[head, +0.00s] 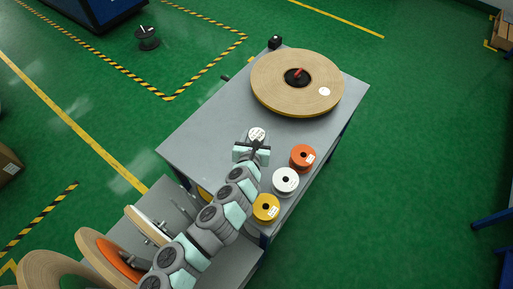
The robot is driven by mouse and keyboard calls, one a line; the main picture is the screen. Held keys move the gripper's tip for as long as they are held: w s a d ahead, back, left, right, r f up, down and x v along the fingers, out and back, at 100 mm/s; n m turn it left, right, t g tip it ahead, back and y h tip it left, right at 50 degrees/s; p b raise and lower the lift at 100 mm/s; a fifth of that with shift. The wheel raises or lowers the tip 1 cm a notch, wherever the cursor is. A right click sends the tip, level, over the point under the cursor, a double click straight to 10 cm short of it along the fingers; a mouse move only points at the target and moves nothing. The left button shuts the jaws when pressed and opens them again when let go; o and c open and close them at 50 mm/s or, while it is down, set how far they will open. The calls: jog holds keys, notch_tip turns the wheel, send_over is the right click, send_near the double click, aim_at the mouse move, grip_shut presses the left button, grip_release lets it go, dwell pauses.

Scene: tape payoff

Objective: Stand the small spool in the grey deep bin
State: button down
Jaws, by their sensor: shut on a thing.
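My gripper (252,151) is over the grey table, right of its middle, shut on a small round thing with a pale, dark-marked top (257,133), which looks like a small spool. The fingers and wrist hide its lower part, and I cannot tell whether it touches the table. Three other small spools stand along the table's right side: an orange one (302,157), a white one (286,181) and a yellow one (266,208). I cannot make out a grey deep bin in this view.
A large tan reel (325,97) with a red-knobbed hub lies at the table's far end. Bare grey tabletop (200,130) lies left of my gripper. Several upright reels (95,252) stand at the lower left. A black spool (148,39) is on the green floor.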

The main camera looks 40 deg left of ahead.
notch_tip(320, 180, down, 2)
jog(key=shift+w+d+f, duration=0.1)
jog(key=shift+f, duration=0.05)
notch_tip(320, 180, down, 3)
jog(key=shift+b, duration=0.55)
jog(key=shift+f, duration=0.2)
jog(key=shift+f, duration=0.2)
jog(key=c, duration=0.6)
grip_release()
jog(key=shift+r, duration=0.1)
jog(key=shift+o, duration=0.2)
